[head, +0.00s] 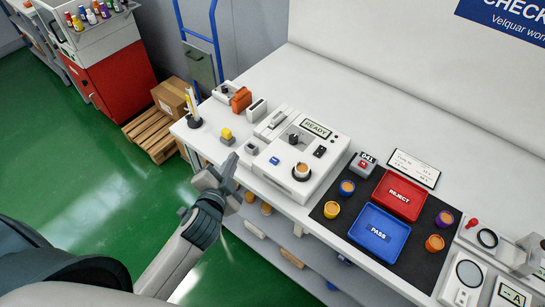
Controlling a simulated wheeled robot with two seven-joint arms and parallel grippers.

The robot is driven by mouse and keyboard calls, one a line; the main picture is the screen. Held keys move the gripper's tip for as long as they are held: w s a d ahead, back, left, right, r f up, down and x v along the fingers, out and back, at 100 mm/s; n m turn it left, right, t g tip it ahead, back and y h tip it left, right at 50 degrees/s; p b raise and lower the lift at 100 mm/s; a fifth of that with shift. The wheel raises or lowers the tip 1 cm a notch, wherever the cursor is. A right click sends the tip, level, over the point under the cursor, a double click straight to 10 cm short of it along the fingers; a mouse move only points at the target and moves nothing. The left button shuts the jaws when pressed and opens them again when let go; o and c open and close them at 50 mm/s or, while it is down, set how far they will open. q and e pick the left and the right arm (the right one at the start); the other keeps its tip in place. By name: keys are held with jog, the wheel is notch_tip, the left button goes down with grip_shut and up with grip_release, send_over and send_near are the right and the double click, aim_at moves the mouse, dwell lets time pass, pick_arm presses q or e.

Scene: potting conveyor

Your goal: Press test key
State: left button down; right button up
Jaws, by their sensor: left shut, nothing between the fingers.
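My left gripper (230,165) is shut and empty, at the bench's front edge, left of the tester and apart from the blue key. My right gripper is not in view.
A yellow-topped block (227,134) stands left of the tester. To the right, a dark mat (331,224) holds a red REJECT tray (399,194), a blue PASS tray (379,233) and several coloured round pieces. A shelf runs below the bench front.

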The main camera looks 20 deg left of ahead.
pick_arm(q)
jog(key=w+d+r+m+t+h, duration=0.2)
jog(key=d+r+m+t+h, duration=0.15)
jog(key=r+m, duration=0.4)
jog(key=w+d+r+m+t+h, duration=0.3)
jog(key=d+r+m+h, duration=0.1)
jog(key=r, duration=0.7)
jog(key=s+d+r+m+g+h, duration=0.3)
jog(key=d+m+g+h, duration=0.25)
jog(key=m, duration=0.55)
jog(key=s+d+r+m+g+h, duration=0.2)
jog(key=d+m+g+h, duration=0.4)
jog(key=m, duration=0.6)
notch_tip(320, 180, down, 9)
jog(key=w+m+g+y, duration=0.1)
jog(key=m+g+y, duration=0.3)
jog(key=m, duration=0.5)
jog(key=w+a+f+m+t+y, duration=0.1)
jog(key=w+a+f+y, duration=0.2)
jog(key=a+y, duration=0.3)
jog(key=a, duration=0.3)
jog(key=shift+w+a+m+y+p, duration=0.25)
jog(key=shift+w+m+y+p, duration=0.05)
jog(key=shift+w+m+p, duration=0.05)
